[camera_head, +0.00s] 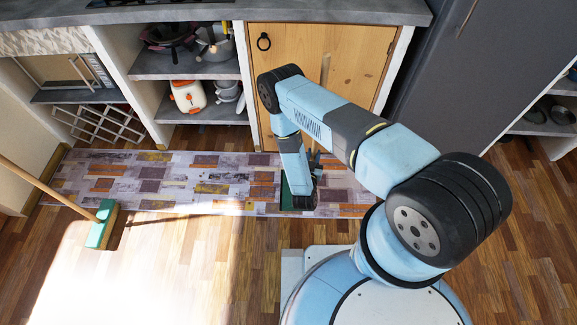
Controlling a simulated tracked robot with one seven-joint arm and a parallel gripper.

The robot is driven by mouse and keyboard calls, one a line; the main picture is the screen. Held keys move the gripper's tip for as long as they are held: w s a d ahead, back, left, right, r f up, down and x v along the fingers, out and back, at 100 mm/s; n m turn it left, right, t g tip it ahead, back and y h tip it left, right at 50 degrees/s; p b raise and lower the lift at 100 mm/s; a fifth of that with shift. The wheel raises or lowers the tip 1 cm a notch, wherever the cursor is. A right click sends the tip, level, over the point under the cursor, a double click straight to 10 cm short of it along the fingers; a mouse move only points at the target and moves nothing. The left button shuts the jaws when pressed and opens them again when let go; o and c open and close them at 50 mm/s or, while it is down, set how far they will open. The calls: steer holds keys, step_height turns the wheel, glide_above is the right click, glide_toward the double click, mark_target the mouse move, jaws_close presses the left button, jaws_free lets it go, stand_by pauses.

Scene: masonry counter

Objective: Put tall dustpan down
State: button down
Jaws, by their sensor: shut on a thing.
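The tall dustpan shows as a green pan (286,196) low over the patterned rug, partly covered by my arm. A thin upright wooden stick (325,70) in front of the cabinet door appears to be its handle; its middle is hidden behind my arm. My gripper (314,160) is shut on the dustpan, at about the lower part of the handle; my wrist hides most of the grip. I cannot tell whether the pan touches the rug.
A patterned rug (150,187) runs along the counter (330,12). A broom with a green head (103,225) stands at the left. Open shelves hold an orange-and-white appliance (187,96) and pots. The wooden floor (190,265) in front is clear.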

steer(key=w+a+f, duration=0.7)
steer(key=w+f, duration=0.2)
steer(key=f, duration=0.3)
steer(key=shift+w+a, duration=0.2)
steer(key=shift+w, duration=0.2)
steer(key=c, duration=0.8)
jaws_free()
steer(key=shift+f, duration=0.1)
steer(key=shift+c, duration=0.2)
steer(key=shift+s, duration=0.1)
steer(key=v, duration=1.2)
